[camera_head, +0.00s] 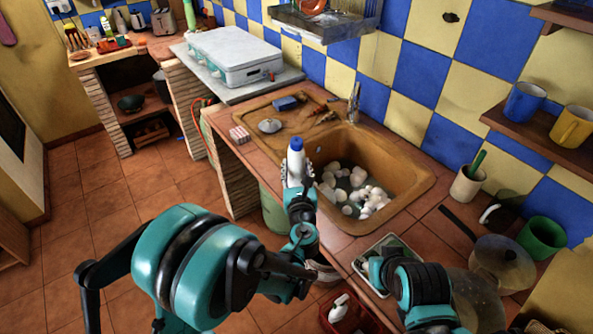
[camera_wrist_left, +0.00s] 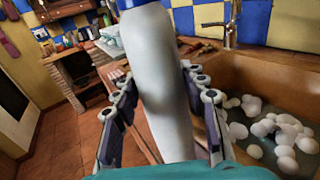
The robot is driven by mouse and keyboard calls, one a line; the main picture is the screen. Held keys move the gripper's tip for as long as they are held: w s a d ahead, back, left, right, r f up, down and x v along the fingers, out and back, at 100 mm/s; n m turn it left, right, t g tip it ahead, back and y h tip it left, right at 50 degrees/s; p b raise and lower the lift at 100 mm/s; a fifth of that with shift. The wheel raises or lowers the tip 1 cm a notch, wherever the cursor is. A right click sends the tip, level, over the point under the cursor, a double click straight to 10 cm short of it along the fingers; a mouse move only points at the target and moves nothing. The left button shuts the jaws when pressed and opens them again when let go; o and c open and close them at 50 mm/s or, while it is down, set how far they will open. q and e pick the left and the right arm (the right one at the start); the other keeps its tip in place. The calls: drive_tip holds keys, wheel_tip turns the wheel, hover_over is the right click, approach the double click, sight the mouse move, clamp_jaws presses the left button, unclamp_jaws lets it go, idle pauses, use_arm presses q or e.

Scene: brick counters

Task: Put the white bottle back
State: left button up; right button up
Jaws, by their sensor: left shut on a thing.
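A white bottle with a blue cap (camera_head: 296,162) stands roughly upright in my left gripper (camera_head: 298,186), at the front left edge of the sink. In the left wrist view the white bottle (camera_wrist_left: 162,80) fills the middle, between the two black fingers of my left gripper (camera_wrist_left: 160,105), which is shut on it. The bottle's lower end is hidden by the gripper and wrist. My right arm reaches in at the bottom right, over a small metal tray (camera_head: 412,249). The fingers of my right gripper (camera_head: 370,268) do not show clearly.
The brown sink (camera_head: 412,172) holds water and several white round pieces. A grey soap-like dish (camera_head: 270,126), a pink-and-white box (camera_head: 240,134) and a blue sponge (camera_head: 286,103) lie on its left ledge. A pan (camera_head: 502,254), a cup (camera_head: 467,184) and a green mug (camera_head: 541,237) stand at right.

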use_arm(q)
drive_tip(key=shift+r, duration=0.1)
drive_tip(key=o, duration=1.3)
drive_tip(key=shift+s, duration=0.1)
